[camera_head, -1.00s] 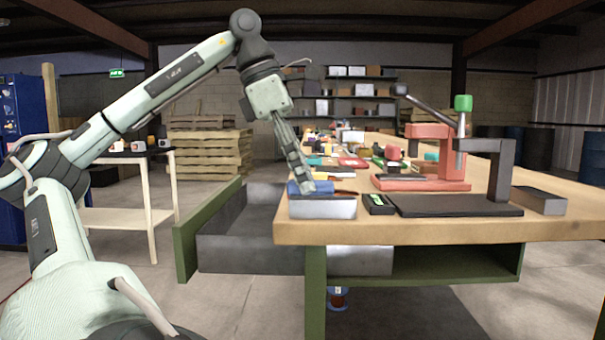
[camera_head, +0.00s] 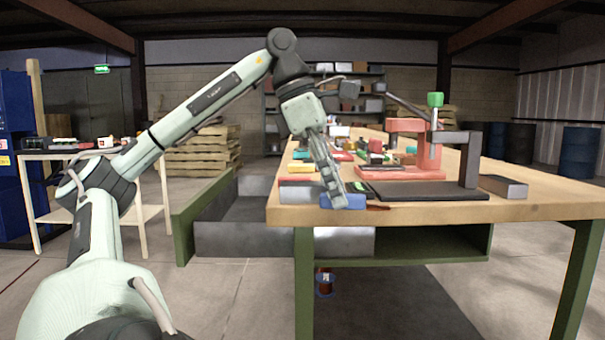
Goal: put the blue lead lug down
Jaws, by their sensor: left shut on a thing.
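My left gripper (camera_head: 334,197) reaches down over the front left part of the workbench, fingers pointing down. It is shut on the blue lead lug (camera_head: 349,202), a small blue block low at the bench's front edge. The fingers cover part of the lug. I cannot tell whether its underside touches the bench top. My right gripper is not in view.
The wooden workbench (camera_head: 540,203) has a red press (camera_head: 408,140) with a dark base plate (camera_head: 440,191). An open drawer (camera_head: 235,240) juts out at the left. Several small items crowd the bench behind the gripper.

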